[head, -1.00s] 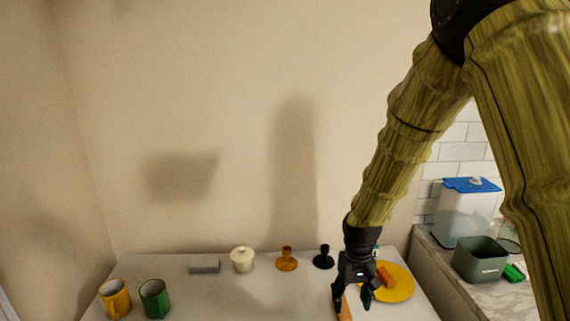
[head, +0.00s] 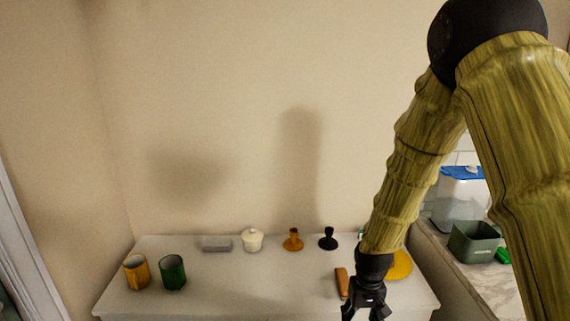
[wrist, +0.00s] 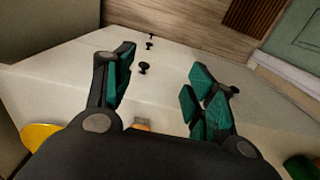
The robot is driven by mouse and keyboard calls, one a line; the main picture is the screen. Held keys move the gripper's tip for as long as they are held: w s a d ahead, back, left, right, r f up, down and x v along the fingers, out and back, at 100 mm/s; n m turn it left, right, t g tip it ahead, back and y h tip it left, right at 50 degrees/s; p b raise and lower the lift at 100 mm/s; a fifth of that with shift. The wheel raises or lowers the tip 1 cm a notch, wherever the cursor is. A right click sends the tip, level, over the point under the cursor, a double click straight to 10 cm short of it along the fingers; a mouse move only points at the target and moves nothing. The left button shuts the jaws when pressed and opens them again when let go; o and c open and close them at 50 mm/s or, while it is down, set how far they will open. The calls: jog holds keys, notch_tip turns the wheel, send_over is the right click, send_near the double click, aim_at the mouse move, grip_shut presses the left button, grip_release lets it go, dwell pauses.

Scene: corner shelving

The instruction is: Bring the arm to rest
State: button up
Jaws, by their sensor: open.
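My gripper (head: 364,312) is open and empty at the end of my arm, low at the front right of the white shelf top (head: 215,290). Its two fingers with teal pads stand wide apart in the wrist view (wrist: 160,85), with nothing between the tips. An orange-brown block (head: 341,282) lies on the shelf top just left of my gripper. A yellow plate (head: 400,266) is behind my gripper, partly hidden by my arm. Part of the plate also shows at the left in the wrist view (wrist: 40,134).
A yellow mug (head: 137,271) and green mug (head: 172,272) stand at left. A grey block (head: 216,243), cream lidded pot (head: 252,240), orange holder (head: 293,240) and black holder (head: 328,239) line the back. A green bin (head: 473,242) stands on the right counter. The front middle is clear.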

jog(key=s+d+f, duration=0.1)
jog(key=s+f, duration=1.1)
jog(key=s, duration=0.4)
jog(key=s+d+f, duration=0.2)
jog(key=s+f, duration=1)
jog(key=s, duration=0.5)
jog(key=shift+f+m, duration=0.2)
jog(key=shift+m, duration=0.1)
